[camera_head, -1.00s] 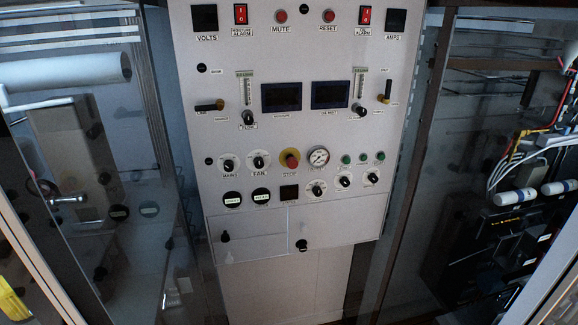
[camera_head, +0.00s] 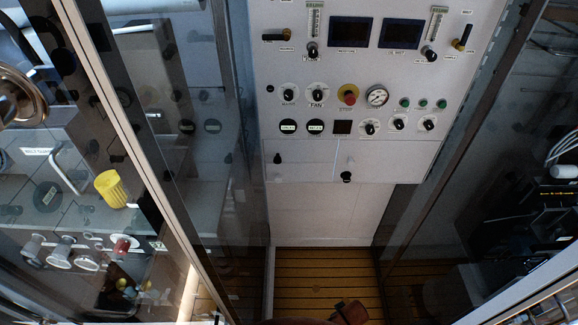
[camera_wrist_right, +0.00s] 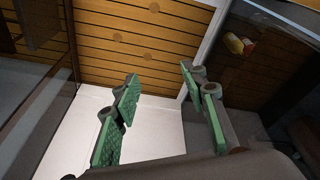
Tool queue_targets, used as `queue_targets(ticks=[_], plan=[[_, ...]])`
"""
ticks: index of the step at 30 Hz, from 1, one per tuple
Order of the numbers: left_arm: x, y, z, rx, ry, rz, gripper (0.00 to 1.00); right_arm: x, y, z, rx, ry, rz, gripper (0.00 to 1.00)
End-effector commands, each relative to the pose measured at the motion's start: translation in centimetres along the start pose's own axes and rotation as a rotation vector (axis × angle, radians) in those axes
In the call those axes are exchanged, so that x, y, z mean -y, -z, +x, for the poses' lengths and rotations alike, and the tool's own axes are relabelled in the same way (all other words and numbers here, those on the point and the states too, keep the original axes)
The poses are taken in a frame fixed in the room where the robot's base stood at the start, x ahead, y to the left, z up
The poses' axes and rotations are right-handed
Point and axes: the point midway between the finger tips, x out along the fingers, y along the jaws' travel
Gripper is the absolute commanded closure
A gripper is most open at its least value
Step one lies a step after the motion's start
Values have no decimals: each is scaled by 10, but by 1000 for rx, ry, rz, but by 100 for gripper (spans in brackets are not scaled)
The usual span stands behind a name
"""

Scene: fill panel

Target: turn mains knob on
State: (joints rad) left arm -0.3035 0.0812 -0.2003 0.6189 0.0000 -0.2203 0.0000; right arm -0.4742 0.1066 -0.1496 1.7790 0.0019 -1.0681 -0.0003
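My left gripper is not in view.
A red and yellow stop button (camera_head: 349,96) and a pressure gauge (camera_head: 377,96) sit right of the fan knob. Glass-fronted cabinets flank the panel on both sides. A slatted wooden floor (camera_head: 318,288) lies below it.

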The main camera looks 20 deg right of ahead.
Motion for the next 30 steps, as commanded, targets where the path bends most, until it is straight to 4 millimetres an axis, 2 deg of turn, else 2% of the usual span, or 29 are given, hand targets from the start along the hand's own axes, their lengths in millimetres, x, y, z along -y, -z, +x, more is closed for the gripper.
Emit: queue_targets(ticks=[1, 3, 11, 14, 18, 23, 26, 30], plan=[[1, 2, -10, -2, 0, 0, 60, -4, 15, -35, -16, -4, 5, 60], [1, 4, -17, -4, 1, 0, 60, -8, 29, -72, -30, -10, 8, 60], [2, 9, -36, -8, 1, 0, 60, -23, 75, -189, -93, -48, -66, 60], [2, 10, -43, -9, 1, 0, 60, -31, 110, -234, -147, -96, -201, 60], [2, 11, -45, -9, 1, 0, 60, -40, 158, -265, -205, -183, -428, 60], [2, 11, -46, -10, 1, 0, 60, -48, 220, -294, -259, -317, -714, 60], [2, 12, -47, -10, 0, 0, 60, -53, 268, -316, -281, -437, -929, 60], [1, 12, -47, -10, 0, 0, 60, -57, 347, -360, -273, -668, -1272, 60]])
